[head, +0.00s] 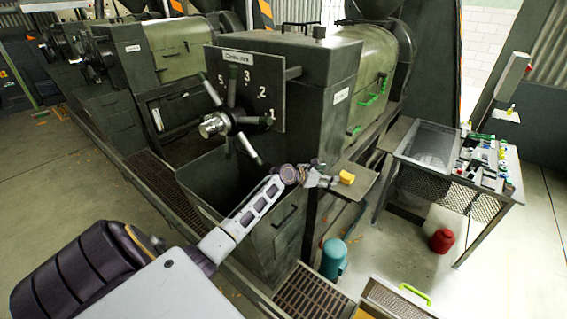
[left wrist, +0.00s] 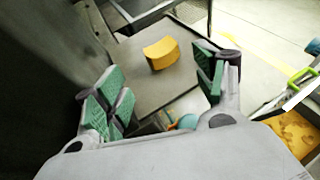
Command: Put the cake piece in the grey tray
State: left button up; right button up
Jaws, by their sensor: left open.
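The cake piece is a small yellow block (head: 347,177) lying on a small flat grey shelf (head: 362,187) beside the press. In the left wrist view the cake piece (left wrist: 161,54) has a curved top and lies on the bare grey surface, ahead of the fingers. My left gripper (head: 322,176) is just left of the cake piece in the head view. In the left wrist view my left gripper (left wrist: 161,88) is open and empty, its green pads wide apart. I cannot tell for sure which thing is the grey tray. My right gripper is not in view.
The dark press (head: 290,90) with its spoked handwheel (head: 237,118) stands close to my left arm. A mesh-sided table (head: 445,150) with small items is at the right. A teal canister (head: 334,259) and a red canister (head: 442,240) stand on the floor.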

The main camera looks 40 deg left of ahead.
pick_arm(q)
jog(key=s+d+f+m+t, duration=0.1)
jog(key=s+d+m, duration=0.2)
jog(key=d+m, duration=0.5)
jog(key=s+d+f+m+t, duration=0.1)
jog(key=s+d+m, duration=0.35)
jog(key=m, duration=0.45)
jog(key=s+a+f+m+g+y, duration=0.1)
jog(key=s+f+m+g, duration=0.15)
jog(key=s+f, duration=0.75)
jog(key=s+f+m+g+y, duration=0.15)
jog(key=s+f+m, duration=0.25)
jog(key=f, duration=1.2)
jog(key=s+a+f+m+g+y, duration=0.1)
jog(key=s+f+m+g, duration=0.35)
jog(key=f, duration=0.95)
jog(key=s+f+m+g, duration=0.1)
jog(key=s+f, duration=0.5)
jog(key=s, duration=0.7)
jog(key=s+f+m+g, duration=0.2)
jog(key=s+f, duration=0.3)
jog(key=s, duration=0.8)
jog(key=s+f+m+g+y, duration=0.1)
jog(key=s+f, duration=0.5)
jog(key=s, duration=0.7)
jog(key=m+g, duration=0.1)
jog(key=m, duration=0.1)
jog(key=shift+s+d+f+m, duration=0.15)
jog(key=shift+d+f+m, duration=0.1)
jog(key=shift+f+m, duration=0.1)
